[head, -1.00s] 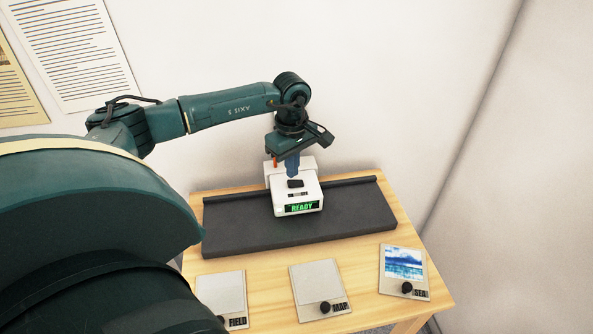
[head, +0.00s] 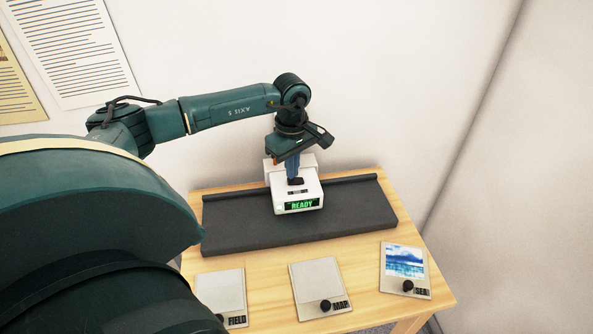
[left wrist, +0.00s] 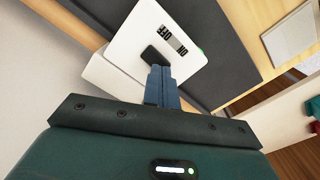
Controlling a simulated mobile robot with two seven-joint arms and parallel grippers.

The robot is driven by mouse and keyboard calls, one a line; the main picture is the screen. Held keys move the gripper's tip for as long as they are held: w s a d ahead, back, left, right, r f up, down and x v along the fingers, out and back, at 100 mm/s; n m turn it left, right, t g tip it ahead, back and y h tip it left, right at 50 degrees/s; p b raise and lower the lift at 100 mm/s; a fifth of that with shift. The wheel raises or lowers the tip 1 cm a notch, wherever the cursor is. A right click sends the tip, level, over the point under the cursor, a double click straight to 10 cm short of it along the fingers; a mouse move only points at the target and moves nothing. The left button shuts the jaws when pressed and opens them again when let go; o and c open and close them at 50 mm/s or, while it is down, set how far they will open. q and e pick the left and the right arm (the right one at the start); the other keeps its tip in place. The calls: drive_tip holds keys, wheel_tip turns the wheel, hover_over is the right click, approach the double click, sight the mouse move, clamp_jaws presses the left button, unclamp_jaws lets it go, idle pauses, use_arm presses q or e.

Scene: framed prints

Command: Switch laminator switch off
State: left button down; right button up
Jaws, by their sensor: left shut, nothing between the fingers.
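The laminator is a white box (head: 309,190) standing on a dark grey base on the table, with a green READY display (head: 302,205) lit on its front. Its black rocker switch (head: 296,182) is on top, and in the left wrist view the switch (left wrist: 152,54) sits beside OFF/ON lettering. My left gripper (head: 293,177) points down with its blue fingers shut and empty, the tips at the switch. In the left wrist view the fingertips (left wrist: 160,68) overlap the near end of the switch; whether they touch it is hard to tell. My right gripper is not in view.
The dark base (head: 350,220) spans most of the wooden table (head: 270,275). In front lie plates labelled FIELD (head: 220,290), MAP (head: 318,282) and SEA (head: 404,262), each with a black knob. The wall stands close behind.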

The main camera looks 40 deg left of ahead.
use_arm(q)
drive_tip(key=shift+f+b, duration=0.45)
drive_tip(key=shift+f, duration=0.25)
drive_tip(key=shift+r, duration=0.15)
drive_tip(key=shift+r+p, duration=1.2)
drive_tip(key=shift+r, duration=0.35)
drive_tip(key=shift+r+p, duration=1.2)
drive_tip(key=shift+r, duration=0.7)
drive_tip(key=shift+s+f, duration=0.1)
